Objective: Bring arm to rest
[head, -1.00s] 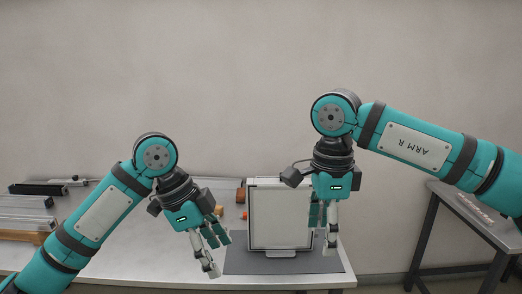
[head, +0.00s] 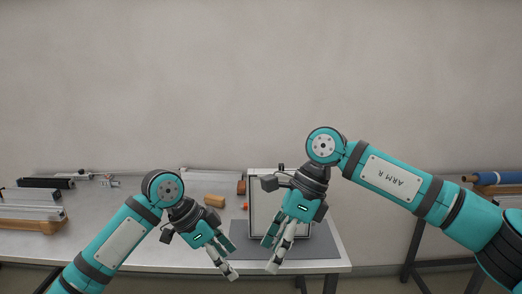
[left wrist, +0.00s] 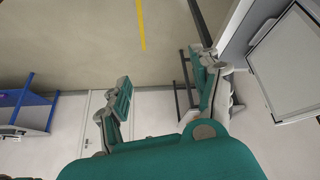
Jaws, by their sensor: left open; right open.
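My left gripper (head: 230,260) hangs over the front of the table (head: 110,240), left of the lightbox frame, its fingers pointing down and to the right. It is open and empty; its spread fingers also show in the left wrist view (left wrist: 165,85). My right gripper (head: 273,254) is in front of the lightbox frame (head: 255,200) and hides much of it. It is open, and I see nothing held in it. The lightbox frame stands upright on a dark mat (head: 325,253). It also shows at the right of the left wrist view (left wrist: 288,65).
A wooden block (head: 214,200) lies behind my left gripper. Metal rails (head: 40,198) lie at the table's left. A blue roll (head: 498,178) is on a stand at the far right.

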